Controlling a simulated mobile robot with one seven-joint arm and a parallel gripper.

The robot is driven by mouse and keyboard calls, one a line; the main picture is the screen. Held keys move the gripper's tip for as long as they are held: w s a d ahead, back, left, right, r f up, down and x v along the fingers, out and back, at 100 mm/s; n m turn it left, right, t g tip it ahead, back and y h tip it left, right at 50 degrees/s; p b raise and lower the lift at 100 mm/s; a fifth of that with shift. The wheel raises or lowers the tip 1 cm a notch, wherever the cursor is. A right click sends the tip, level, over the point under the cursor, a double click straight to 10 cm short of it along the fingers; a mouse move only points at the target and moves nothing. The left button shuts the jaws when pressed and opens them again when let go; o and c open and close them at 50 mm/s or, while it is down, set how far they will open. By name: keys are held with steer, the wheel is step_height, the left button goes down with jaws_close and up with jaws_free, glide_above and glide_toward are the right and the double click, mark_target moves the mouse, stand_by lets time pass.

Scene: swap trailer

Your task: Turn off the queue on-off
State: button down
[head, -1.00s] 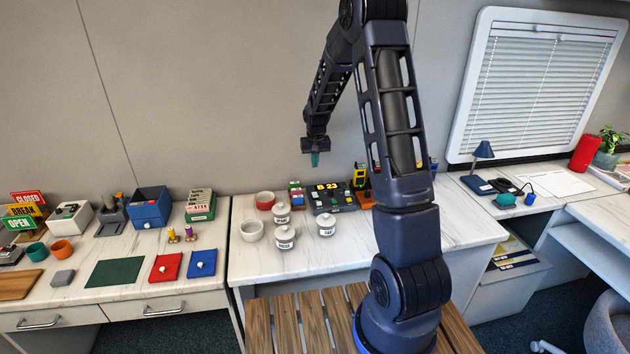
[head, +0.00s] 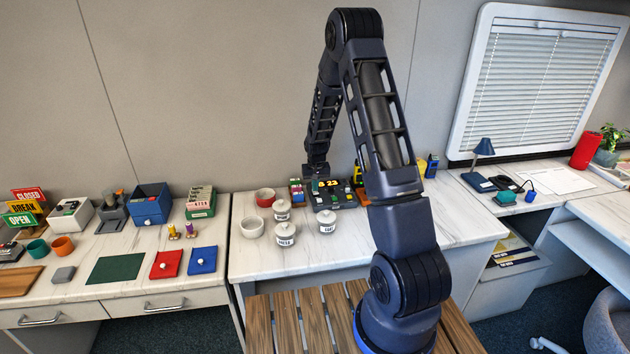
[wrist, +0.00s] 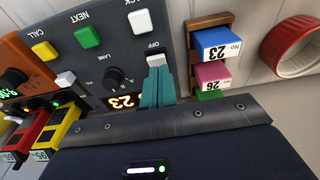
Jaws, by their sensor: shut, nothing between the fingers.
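The queue console (head: 346,203) is a dark grey box on the middle counter, with a lit 23 display. In the wrist view the console (wrist: 90,62) appears upside down, with yellow CALL, green NEXT and white BACK buttons and a LANE knob. Its white on-off switch (wrist: 155,60) sits beside the word OFF. My gripper (wrist: 157,80) is shut and empty, its teal fingertips right at the switch. I cannot tell whether they touch it. The display (wrist: 124,101) still glows 23. In the head view my gripper (head: 316,175) is low over the console.
A wooden rack of number tickets (wrist: 208,50) stands close beside the console, with a red bowl (wrist: 297,45) past it. Red and yellow holders (wrist: 45,130) are on the other side. White lidded jars (head: 285,233) stand in front on the counter.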

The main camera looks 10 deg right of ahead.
steer(key=shift+f, duration=0.1)
steer(key=shift+s+f, duration=0.5)
steer(key=shift+w+r, duration=0.1)
steer(key=shift+w, duration=0.2)
steer(key=shift+w+r, duration=0.2)
steer(key=shift+w, duration=0.4)
steer(key=shift+r, duration=0.2)
steer(key=r, duration=0.3)
steer(key=shift+w+r, duration=0.2)
steer(key=shift+r, duration=0.15)
steer(key=s+r, duration=0.4)
steer(key=r, duration=0.5)
